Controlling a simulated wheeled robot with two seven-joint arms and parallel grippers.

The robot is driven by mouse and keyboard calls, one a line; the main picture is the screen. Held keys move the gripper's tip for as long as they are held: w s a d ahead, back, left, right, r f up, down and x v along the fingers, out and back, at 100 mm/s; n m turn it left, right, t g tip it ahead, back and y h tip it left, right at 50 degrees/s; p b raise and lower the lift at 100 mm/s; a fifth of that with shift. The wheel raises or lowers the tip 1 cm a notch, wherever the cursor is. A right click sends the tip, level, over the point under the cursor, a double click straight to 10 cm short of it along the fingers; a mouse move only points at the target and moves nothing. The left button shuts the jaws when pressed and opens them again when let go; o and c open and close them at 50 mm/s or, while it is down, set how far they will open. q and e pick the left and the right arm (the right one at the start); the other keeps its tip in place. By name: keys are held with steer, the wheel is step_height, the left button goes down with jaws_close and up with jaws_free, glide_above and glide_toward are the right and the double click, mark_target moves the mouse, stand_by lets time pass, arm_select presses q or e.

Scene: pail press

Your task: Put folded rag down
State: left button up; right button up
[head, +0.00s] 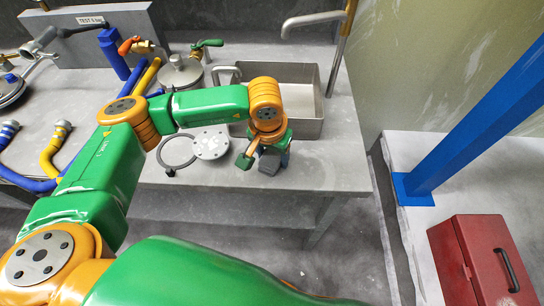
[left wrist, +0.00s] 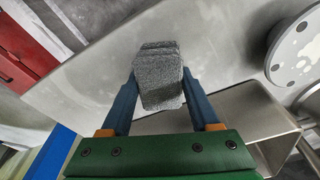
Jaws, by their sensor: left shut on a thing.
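A dark grey folded rag (left wrist: 160,75) sits between the two blue fingers of my left gripper (left wrist: 160,88) in the left wrist view. The fingers press on it from both sides. In the head view my left gripper (head: 258,160) points down over the front part of the grey worktop (head: 325,165), in front of the metal basin. The rag is hard to tell from the fingers there. The wrist view shows the bare worktop (left wrist: 85,85) behind the rag; I cannot tell how large the gap is. My right gripper is not in view.
A metal basin (head: 308,128) with a tap (head: 340,50) stands just behind the gripper. A round bolted plate (head: 211,142) and a dark ring (head: 176,150) lie to its left. The worktop's right front is clear. A blue post (head: 480,120) and red toolbox (head: 485,260) stand farther right.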

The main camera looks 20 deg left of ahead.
mark_target(270, 160)
arm_select(q)
steer(key=shift+s+f, duration=0.45)
steer(key=shift+f, duration=0.15)
steer(key=o, duration=1.2)
steer(key=shift+w+r+g+p, duration=0.15)
steer(key=shift+r+p, duration=0.3)
steer(key=shift+p, duration=0.15)
steer(key=shift+w+r+g+p, duration=0.1)
steer(key=shift+r+g+p, duration=0.05)
steer(key=shift+r+p, duration=0.4)
steer(key=shift+w+a+r+b, duration=0.15)
steer(key=shift+r+b, duration=0.25)
steer(key=shift+b, duration=0.4)
step_height(270, 160, up, 10)
steer(key=s+b, duration=0.1)
steer(key=shift+s+r+b, duration=0.15)
steer(key=shift+r+b, duration=0.1)
steer(key=shift+b, duration=0.1)
steer(key=shift+s, duration=0.1)
